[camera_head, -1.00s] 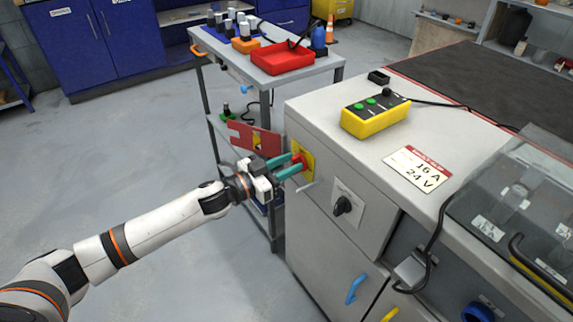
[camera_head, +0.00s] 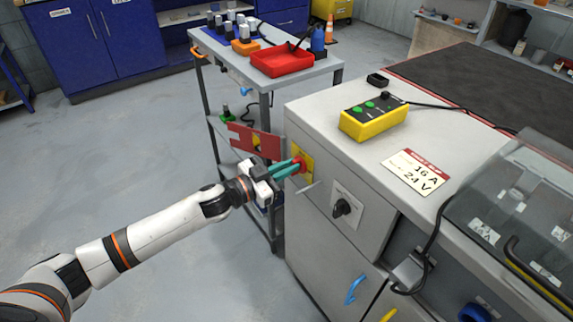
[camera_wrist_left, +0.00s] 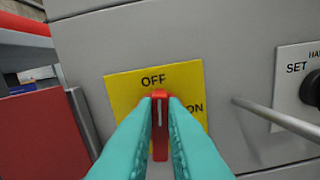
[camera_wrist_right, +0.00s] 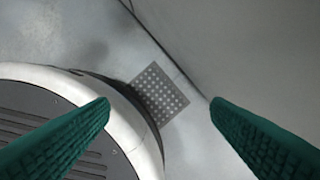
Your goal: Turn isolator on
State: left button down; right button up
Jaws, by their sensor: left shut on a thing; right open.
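The isolator is a red handle (camera_wrist_left: 160,145) on a yellow plate (camera_wrist_left: 125,90) on the grey cabinet's side. The plate reads OFF at the top and ON at the right. The handle stands upright, its white line pointing up to OFF. My left gripper (camera_head: 295,167) is shut on the handle, a teal finger on each side, and hides part of the plate. The handle's tip (camera_head: 302,166) shows beyond the fingers in the head view. My right gripper (camera_wrist_right: 160,105) is open and empty, seen only in its own wrist view.
A thin grey rod (camera_wrist_left: 275,117) sticks out right of the plate, before a black SET knob (camera_head: 341,207). A red panel (camera_head: 255,140) hangs left of the plate, by a trolley (camera_head: 320,72). A yellow button box (camera_head: 372,122) sits on the cabinet top.

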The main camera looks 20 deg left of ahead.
pick_arm(q)
jog(key=m, duration=0.3)
jog(key=m+p, duration=0.1)
jog(key=m, duration=0.6)
jog(key=shift+s+d+f+p, duration=0.35)
jog(key=shift+p, duration=0.05)
jog(key=shift+f+m, duration=0.2)
jog(key=shift+m, duration=1)
jog(key=shift+d+m, duration=0.1)
jog(key=shift+m, duration=0.7)
jog(key=shift+f+m+b, duration=0.15)
jog(key=shift+m+b, duration=0.2)
jog(key=shift+m, duration=0.55)
pick_arm(e)
jog(key=shift+s+d+f, duration=0.15)
jog(key=shift+s+f, duration=0.65)
jog(key=shift+f, duration=0.15)
jog(key=shift+s+d+f, duration=0.1)
jog(key=shift+s+f, duration=0.7)
jog(key=shift+f, duration=0.1)
jog(key=shift+w+r, duration=0.15)
jog(key=shift+w, duration=0.05)
